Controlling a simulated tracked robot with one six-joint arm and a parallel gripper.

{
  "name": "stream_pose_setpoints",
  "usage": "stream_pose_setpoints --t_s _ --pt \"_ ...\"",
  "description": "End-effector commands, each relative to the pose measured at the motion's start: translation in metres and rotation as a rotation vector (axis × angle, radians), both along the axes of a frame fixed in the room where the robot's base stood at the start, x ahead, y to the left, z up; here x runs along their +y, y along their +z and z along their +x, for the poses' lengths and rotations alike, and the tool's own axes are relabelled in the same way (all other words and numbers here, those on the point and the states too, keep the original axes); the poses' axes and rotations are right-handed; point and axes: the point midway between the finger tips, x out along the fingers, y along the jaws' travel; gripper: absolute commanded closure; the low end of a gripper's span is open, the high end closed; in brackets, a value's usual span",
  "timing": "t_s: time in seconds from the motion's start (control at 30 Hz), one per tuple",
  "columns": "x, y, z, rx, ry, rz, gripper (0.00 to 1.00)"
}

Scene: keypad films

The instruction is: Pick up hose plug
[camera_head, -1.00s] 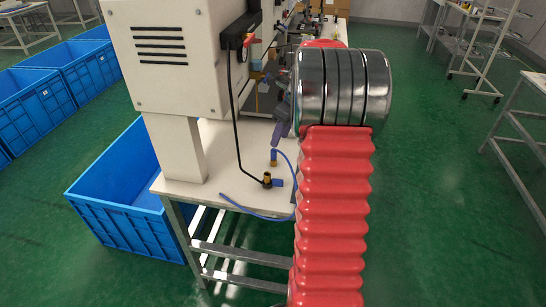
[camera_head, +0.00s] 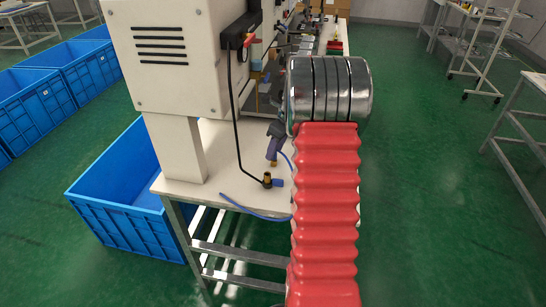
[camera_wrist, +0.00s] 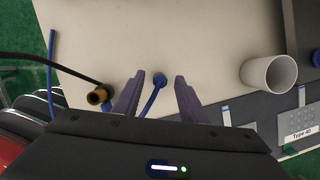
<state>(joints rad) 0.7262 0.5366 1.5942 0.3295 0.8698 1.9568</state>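The hose plug (camera_wrist: 160,79) stands on the pale tabletop, with a round blue top and a thin blue hose running from it. Its brass lower part (camera_head: 274,163) shows in the head view just under my gripper (camera_head: 274,148). In the wrist view my gripper (camera_wrist: 159,80) is open, with one purple finger on each side of the plug and a visible gap to both. I cannot tell how far the fingertips are above the table. The blue hose passes back between the fingers.
A brass fitting (camera_wrist: 98,96) on a black cable stands left of the fingers. A white cup (camera_wrist: 268,74) stands to the right by a grey labelled panel (camera_wrist: 300,122). A white machine (camera_head: 170,60) rises at the table's left; a blue crate (camera_head: 130,225) stands below.

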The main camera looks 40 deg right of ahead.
Motion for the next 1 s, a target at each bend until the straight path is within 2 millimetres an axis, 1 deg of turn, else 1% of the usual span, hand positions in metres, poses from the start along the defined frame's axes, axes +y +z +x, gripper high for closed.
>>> stream_pose_setpoints --t_s 0.03,0.1,0.2,0.7,0.77,1.0 --pt "0.001 -0.007 0.002 0.002 0.001 0.003 0.62" --pt "0.002 -0.013 0.004 0.001 0.001 0.000 0.62" --pt "0.002 -0.018 0.005 0.001 0.001 -0.001 0.62" --pt "0.001 -0.018 0.005 0.000 0.001 0.000 0.62" --pt "0.001 -0.018 0.005 0.000 0.001 0.000 0.64" --pt "0.001 -0.018 0.005 0.000 0.001 0.000 0.81"
